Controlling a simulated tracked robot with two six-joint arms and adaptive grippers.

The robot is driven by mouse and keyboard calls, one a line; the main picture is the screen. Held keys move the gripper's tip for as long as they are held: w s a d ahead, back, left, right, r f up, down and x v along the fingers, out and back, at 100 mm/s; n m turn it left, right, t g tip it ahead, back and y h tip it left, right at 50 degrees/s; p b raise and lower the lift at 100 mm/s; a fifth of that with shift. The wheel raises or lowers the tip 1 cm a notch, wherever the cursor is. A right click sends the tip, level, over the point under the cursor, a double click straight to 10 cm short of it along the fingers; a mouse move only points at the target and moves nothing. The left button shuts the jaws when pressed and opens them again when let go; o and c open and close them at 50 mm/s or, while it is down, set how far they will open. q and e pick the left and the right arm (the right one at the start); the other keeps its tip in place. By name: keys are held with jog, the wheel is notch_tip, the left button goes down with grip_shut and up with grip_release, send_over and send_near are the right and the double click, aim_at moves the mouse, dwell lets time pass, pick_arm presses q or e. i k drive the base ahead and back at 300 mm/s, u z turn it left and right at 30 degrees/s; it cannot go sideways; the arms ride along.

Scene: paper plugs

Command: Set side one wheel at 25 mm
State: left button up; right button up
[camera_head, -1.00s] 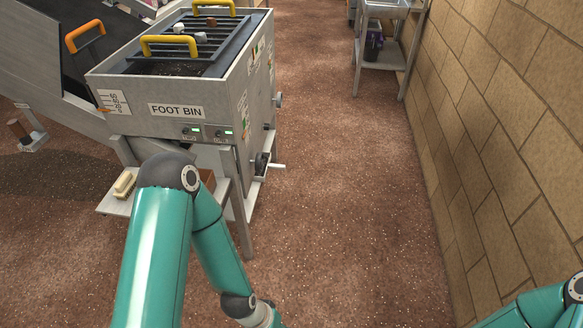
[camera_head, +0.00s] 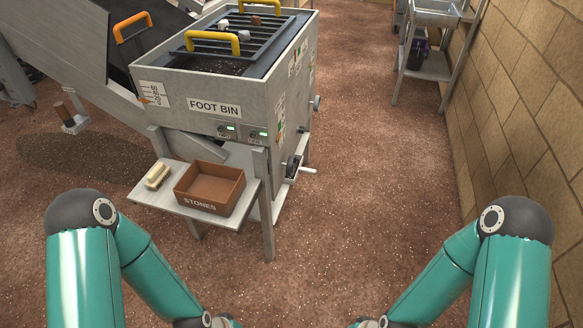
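A grey metal machine labelled FOOT BIN (camera_head: 214,107) stands left of centre. On its right side, low down, is a dark hand wheel with a pale crank handle (camera_head: 293,168). Another small knob (camera_head: 317,103) sits higher on the same side. A white scale label (camera_head: 153,94) is on the front face at the left; its figures are too small to read. I cannot tell which wheel belongs to side one. Both my arms reach in from the bottom, well short of the machine. Both grippers are below the picture edge.
A shelf below the bin holds a brown box marked STONES (camera_head: 210,187) and a brush (camera_head: 157,176). Yellow handles (camera_head: 212,42) top the grate. A metal cart (camera_head: 427,62) stands by the brick wall (camera_head: 520,110) at right. The floor between is clear.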

aim_at(290, 165)
jog(key=z, duration=0.85)
jog(key=i, duration=1.75)
jog(key=u, duration=2.1)
